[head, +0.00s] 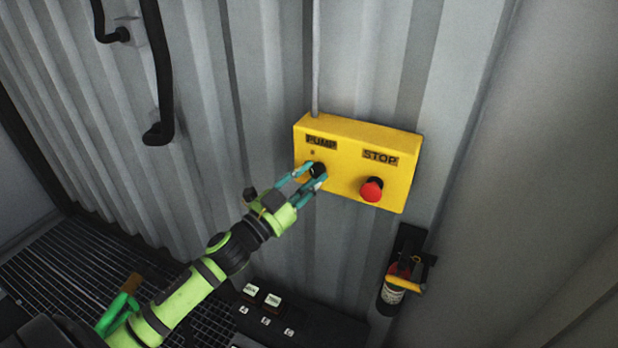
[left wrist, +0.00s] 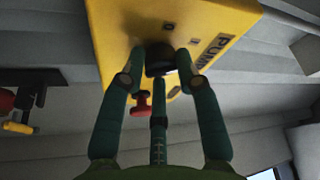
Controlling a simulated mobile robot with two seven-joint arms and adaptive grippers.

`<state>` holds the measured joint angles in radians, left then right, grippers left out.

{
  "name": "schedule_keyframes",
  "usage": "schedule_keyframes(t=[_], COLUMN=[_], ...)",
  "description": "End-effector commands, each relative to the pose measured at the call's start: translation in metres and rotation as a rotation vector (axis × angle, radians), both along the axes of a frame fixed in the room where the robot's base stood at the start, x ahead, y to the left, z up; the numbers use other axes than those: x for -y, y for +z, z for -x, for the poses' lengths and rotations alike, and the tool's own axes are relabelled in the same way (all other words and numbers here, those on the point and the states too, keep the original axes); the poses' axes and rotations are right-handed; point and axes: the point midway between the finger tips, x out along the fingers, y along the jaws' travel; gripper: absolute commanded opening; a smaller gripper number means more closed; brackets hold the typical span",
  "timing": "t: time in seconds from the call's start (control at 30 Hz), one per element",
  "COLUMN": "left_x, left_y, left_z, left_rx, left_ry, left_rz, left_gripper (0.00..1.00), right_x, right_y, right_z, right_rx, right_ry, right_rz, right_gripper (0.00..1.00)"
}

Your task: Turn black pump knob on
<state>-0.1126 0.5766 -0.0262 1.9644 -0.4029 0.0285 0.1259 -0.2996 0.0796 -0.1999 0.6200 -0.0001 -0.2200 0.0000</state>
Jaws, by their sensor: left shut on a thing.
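The black pump knob (head: 318,169) sits on the left part of the yellow control box (head: 345,131), under the PUMP label. My left gripper (head: 309,179) reaches it from the lower left, its teal fingers shut around the knob. In the left wrist view the knob (left wrist: 160,62) lies between the fingertips of my left gripper (left wrist: 162,70). The fingers partly hide the knob, and I cannot tell which way it is turned. My right gripper is in neither view.
A red stop button (head: 371,189) sticks out of the box, right of the knob. A black box with switches (head: 265,311) stands below.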

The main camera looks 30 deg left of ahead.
Motion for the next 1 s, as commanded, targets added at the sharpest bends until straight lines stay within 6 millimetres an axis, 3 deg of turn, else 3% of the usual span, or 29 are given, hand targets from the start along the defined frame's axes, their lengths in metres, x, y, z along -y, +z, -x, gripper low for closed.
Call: schedule_keyframes(t=[0.17,0.2,0.23,0.67,1.0], left_x=[-0.002,-0.002,-0.002,-0.002,-0.017], left_y=[0.006,0.007,0.006,0.000,-0.014], left_z=[-0.001,-0.001,-0.001,0.006,0.062], left_rx=[0.013,0.013,0.013,0.003,0.000], left_ry=[0.004,0.004,0.004,0.001,0.004], left_rz=[-0.005,-0.005,-0.004,0.000,0.000], left_gripper=[0.00,0.49,0.55,0.55,0.55], right_x=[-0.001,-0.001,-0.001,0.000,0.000], right_y=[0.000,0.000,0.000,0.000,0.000], right_z=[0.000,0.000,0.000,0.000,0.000], right_rx=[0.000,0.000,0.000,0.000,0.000], right_ry=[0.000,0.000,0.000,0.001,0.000], right_rz=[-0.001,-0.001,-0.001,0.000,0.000], right_gripper=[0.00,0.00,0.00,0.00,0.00])
